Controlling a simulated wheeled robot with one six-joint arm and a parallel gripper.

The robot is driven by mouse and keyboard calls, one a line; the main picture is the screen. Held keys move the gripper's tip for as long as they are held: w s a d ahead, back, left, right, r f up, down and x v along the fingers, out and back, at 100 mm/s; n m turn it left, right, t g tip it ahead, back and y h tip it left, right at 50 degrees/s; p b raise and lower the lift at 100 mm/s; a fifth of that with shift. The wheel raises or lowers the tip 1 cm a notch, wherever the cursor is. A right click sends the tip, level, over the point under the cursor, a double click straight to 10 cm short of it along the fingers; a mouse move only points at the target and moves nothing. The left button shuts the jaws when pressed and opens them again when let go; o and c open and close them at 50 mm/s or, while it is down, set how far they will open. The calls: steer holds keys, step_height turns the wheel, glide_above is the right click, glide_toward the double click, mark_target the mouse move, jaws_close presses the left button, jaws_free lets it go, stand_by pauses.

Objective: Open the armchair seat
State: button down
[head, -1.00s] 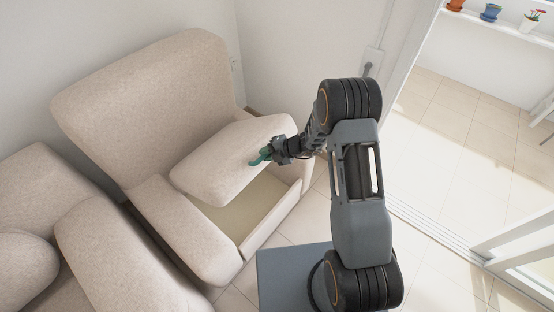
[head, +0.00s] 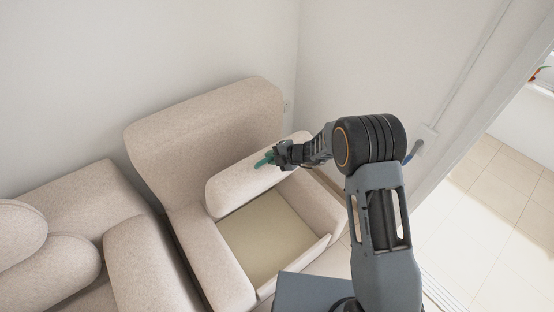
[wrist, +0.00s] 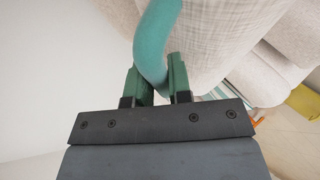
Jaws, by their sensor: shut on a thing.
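The beige armchair (head: 203,133) stands in the corner against the wall. Its seat (head: 250,182) is hinged up and tilted steeply toward the backrest. Below it, the hollow storage space (head: 265,240) with a pale yellowish floor is widely exposed. My gripper (head: 270,159) is at the raised seat's upper edge, on its right part. In the wrist view, the gripper's green fingers (wrist: 154,88) are shut on a teal strap (wrist: 153,42) by the beige fabric. The strap's far end is cut off at the top of that view.
A beige sofa (head: 90,205) with rounded cushions stands close on the left of the armchair. Open tiled floor (head: 490,220) lies at the far right beyond the door frame.

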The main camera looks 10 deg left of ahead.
steer(key=shift+w+a+r, duration=0.1)
steer(key=shift+w+r, duration=0.05)
steer(key=shift+w, duration=0.1)
steer(key=c, duration=1.3)
jaws_free()
steer(key=shift+c, duration=0.2)
steer(key=b+v, duration=0.1)
steer(key=v, duration=1.3)
